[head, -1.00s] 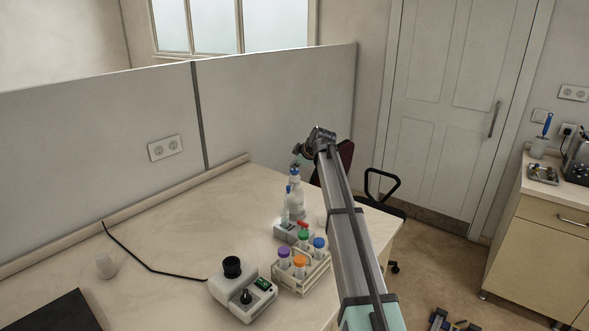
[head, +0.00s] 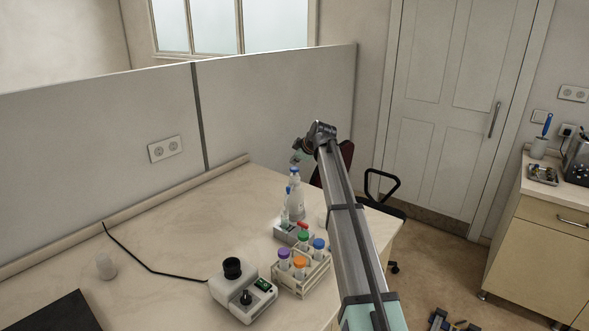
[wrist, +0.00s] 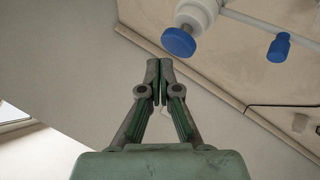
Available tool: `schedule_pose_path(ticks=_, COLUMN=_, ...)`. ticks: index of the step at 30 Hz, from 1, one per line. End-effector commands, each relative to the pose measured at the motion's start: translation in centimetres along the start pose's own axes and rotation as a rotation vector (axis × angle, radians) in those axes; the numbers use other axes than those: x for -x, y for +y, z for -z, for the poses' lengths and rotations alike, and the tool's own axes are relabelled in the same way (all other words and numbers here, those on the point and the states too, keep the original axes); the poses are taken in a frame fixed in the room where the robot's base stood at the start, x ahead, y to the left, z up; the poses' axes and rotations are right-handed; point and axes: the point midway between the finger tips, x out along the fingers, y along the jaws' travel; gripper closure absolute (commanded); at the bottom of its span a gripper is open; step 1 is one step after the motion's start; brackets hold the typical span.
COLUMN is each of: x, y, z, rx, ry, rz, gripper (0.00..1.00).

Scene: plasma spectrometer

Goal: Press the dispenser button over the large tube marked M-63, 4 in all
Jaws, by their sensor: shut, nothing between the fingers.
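A pale dispenser bottle (head: 296,205) with a blue top stands at the far part of the bench. In the wrist view a round blue button (wrist: 179,42) tops its white body, apart from the fingers. A smaller blue piece (wrist: 279,47) sits to its right. My gripper (wrist: 159,64) is shut and empty; in the head view my gripper (head: 297,157) hangs just above the bottle's top. A small unit with a red part (head: 293,230) stands in front of the bottle. No M-63 marking is readable.
A wooden rack (head: 301,283) holds tubes with purple, orange, green and blue caps. A small white cup (head: 105,267) and a dark panel (head: 55,312) lie left.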

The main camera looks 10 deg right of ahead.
Motion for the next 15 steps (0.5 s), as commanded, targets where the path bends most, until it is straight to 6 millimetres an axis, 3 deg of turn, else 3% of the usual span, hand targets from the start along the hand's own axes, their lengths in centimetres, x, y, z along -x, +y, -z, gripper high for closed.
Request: schedule_pose_path(ticks=15, x=0.96, y=0.76, z=0.74, rx=0.000, ry=0.000, rz=-0.001, gripper=1.00)
